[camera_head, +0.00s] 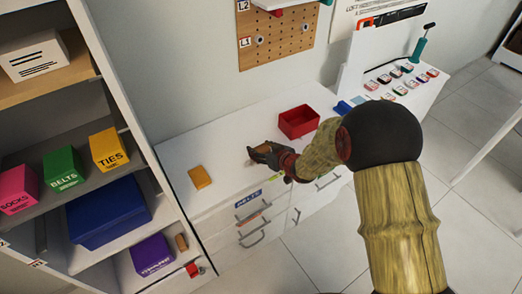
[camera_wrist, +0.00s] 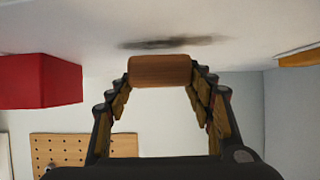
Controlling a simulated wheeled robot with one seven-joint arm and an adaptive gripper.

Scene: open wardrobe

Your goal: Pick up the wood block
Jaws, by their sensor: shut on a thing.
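My gripper (camera_head: 264,152) is over the white counter top, to the left of the red tray. In the wrist view its two fingers (camera_wrist: 160,78) are closed on the sides of a brown wood block (camera_wrist: 160,68). A dark shadow lies on the white surface close by the block, and a small gap seems to separate them. In the head view the block is small and mostly merges with the fingertips.
A red tray (camera_head: 298,122) stands on the counter, also in the wrist view (camera_wrist: 40,80). An orange-yellow block (camera_head: 200,177) lies at the counter's left. The open wardrobe with labelled boxes, a blue bin (camera_head: 108,212) and a purple box (camera_head: 151,255) is at left. A pegboard (camera_head: 275,38) hangs behind.

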